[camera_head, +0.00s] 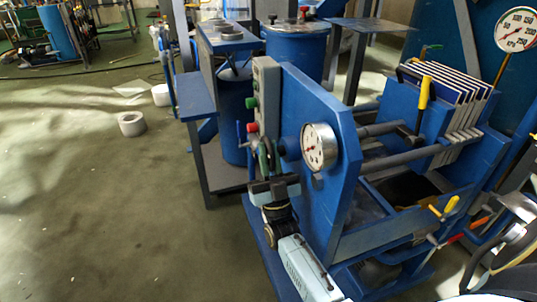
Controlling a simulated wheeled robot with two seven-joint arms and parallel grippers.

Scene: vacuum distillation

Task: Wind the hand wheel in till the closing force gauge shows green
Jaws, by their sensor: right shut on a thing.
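The hand wheel (264,158) is a dark green rim seen nearly edge-on at the left face of a blue press frame (335,110). My right gripper (270,180) comes up from below and is shut on the lower part of the wheel's rim, hiding that part. A round white gauge (318,147) with a metal rim sits on the frame just right of the wheel. Its dial carries some red, but the needle and any green zone are too small to read. My left gripper is not in view.
A grey control box (265,95) with green and red buttons stands just above the wheel. White plates (455,85) stand in the press at the right, with yellow handles nearby. A blue drum (295,50) stands behind. The floor at the left is mostly clear, with a white roll (131,124).

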